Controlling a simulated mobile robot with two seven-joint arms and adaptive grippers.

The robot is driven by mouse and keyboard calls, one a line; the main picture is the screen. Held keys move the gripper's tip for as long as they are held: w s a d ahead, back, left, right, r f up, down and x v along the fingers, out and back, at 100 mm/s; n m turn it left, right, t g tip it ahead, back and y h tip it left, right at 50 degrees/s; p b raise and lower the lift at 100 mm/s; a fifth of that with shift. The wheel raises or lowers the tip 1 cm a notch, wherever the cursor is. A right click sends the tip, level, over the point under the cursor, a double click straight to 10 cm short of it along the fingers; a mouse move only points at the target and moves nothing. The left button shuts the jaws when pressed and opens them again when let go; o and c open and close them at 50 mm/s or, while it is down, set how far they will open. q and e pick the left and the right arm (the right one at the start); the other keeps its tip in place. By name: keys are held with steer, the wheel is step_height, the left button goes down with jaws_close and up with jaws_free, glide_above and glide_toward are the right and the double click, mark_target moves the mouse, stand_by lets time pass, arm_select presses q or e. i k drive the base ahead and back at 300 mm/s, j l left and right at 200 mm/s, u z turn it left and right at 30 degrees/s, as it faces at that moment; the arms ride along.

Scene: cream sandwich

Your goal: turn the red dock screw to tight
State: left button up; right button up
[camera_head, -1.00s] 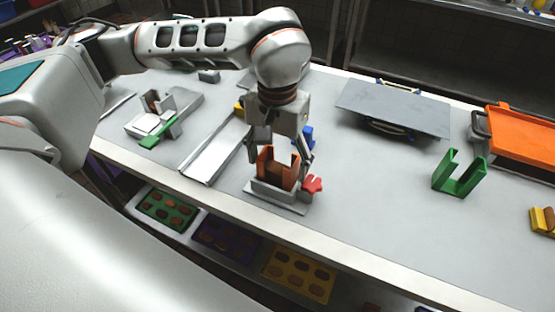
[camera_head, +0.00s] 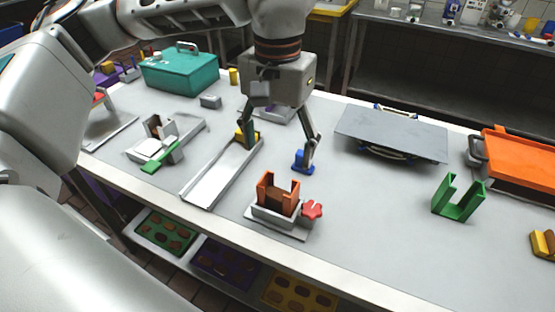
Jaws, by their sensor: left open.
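The red dock screw (camera_head: 312,210) is a small star-shaped knob on the right side of the grey dock (camera_head: 277,219). A brown open-topped holder (camera_head: 272,193) sits upright in the dock. My left gripper (camera_head: 278,155) is open, above and behind the dock, with its fingers spread wide and apart from the screw. Its right fingertip is close to a blue block (camera_head: 302,161) and its left fingertip is close to a yellow block (camera_head: 248,134); I cannot tell whether they touch. My right gripper is not in view.
A long metal tray (camera_head: 215,177) lies left of the dock. A grey raised plate (camera_head: 392,133), a green U-shaped holder (camera_head: 458,198) and an orange tray (camera_head: 520,155) are to the right. A teal box (camera_head: 180,72) stands at the back left. The counter right of the screw is clear.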

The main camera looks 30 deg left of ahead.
mark_target(311, 210)
steer(key=k, duration=1)
